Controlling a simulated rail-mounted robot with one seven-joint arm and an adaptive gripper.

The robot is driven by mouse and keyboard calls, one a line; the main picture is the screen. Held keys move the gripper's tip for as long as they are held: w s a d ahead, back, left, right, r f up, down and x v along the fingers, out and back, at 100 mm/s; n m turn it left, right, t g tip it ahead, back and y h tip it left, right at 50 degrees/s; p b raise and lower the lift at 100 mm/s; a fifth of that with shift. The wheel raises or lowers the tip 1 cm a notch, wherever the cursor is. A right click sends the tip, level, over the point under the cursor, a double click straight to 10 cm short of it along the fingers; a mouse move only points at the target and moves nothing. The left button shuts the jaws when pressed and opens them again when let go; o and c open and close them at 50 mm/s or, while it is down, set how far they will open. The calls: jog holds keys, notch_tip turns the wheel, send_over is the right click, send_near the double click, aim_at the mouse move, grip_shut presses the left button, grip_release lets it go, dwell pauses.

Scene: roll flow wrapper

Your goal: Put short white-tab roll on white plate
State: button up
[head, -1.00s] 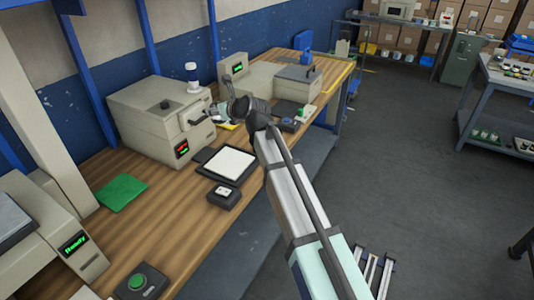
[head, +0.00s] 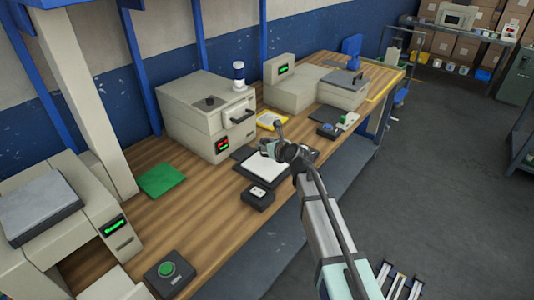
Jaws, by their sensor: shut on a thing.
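The white plate (head: 262,173) is a flat white square in a dark frame on the wooden bench, in front of the beige box machine. My gripper (head: 267,150) is over the plate's far edge and hides part of it. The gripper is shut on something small. What it holds is mostly hidden and too small to make out clearly; it is taken to be the short white-tab roll. I cannot tell whether it touches the plate.
The beige box machine (head: 195,105) with a dark handle and a white bottle (head: 238,75) on top stands behind. A small black box (head: 257,195) sits near the plate. A yellow-edged tray (head: 271,120) and a green mat (head: 161,179) lie on the bench.

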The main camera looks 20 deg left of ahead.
jog(key=shift+f, duration=2.25)
jog(key=shift+f, duration=0.15)
jog(key=o, duration=1.3)
jog(key=shift+c, duration=0.2)
jog(key=b+v, duration=0.1)
jog(key=v, duration=0.9)
jog(key=shift+s+d, duration=0.2)
jog(key=shift+s+d+r+b, duration=0.3)
jog(key=shift+s+d+r, duration=0.1)
jog(key=shift+d+r, duration=0.15)
